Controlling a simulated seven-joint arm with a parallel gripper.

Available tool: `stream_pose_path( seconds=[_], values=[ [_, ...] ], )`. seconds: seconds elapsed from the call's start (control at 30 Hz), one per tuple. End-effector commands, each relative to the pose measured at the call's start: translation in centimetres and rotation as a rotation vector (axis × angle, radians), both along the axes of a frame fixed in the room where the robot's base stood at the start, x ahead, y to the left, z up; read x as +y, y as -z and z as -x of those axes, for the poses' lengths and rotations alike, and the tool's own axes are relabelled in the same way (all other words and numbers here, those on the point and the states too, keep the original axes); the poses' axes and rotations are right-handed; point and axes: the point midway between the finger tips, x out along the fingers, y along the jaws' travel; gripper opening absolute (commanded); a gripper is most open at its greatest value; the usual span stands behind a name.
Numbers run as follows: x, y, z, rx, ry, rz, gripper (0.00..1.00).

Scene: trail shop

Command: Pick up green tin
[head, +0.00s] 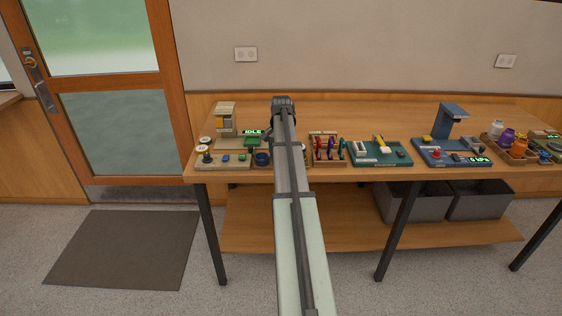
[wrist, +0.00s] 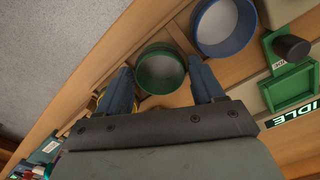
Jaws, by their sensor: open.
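The green tin (wrist: 160,73) is round, with a green rim and a grey-green inside, seen from above in the wrist view. My gripper (wrist: 160,80) is open, with one dark blue finger on each side of the tin in the picture. I cannot tell whether the fingertips are level with the tin or still above it, and no contact is clear. In the head view my arm hides the green tin and the gripper's fingers.
A blue tin (wrist: 225,26) stands close beside the green one, right of my right finger. A green-topped fixture (wrist: 288,82) with a black knob is farther right. A yellowish round thing (wrist: 101,101) is partly behind my left finger. A tool rack (head: 327,150) stands on the bench.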

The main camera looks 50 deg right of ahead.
Motion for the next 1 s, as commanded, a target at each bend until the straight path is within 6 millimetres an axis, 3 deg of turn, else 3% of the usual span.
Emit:
stream_pose_path(
  seconds=[0.1,0.47,0.77,1.0],
  values=[
    [0.0,0.0,0.0,0.000,0.000,0.000,0.67],
    [0.0,0.0,0.0,0.000,0.000,0.000,0.33],
    [0.0,-0.4,0.0,0.000,0.000,0.000,0.33],
    [-0.1,-3.7,-0.1,-0.001,0.000,0.001,0.33]
  ],
)
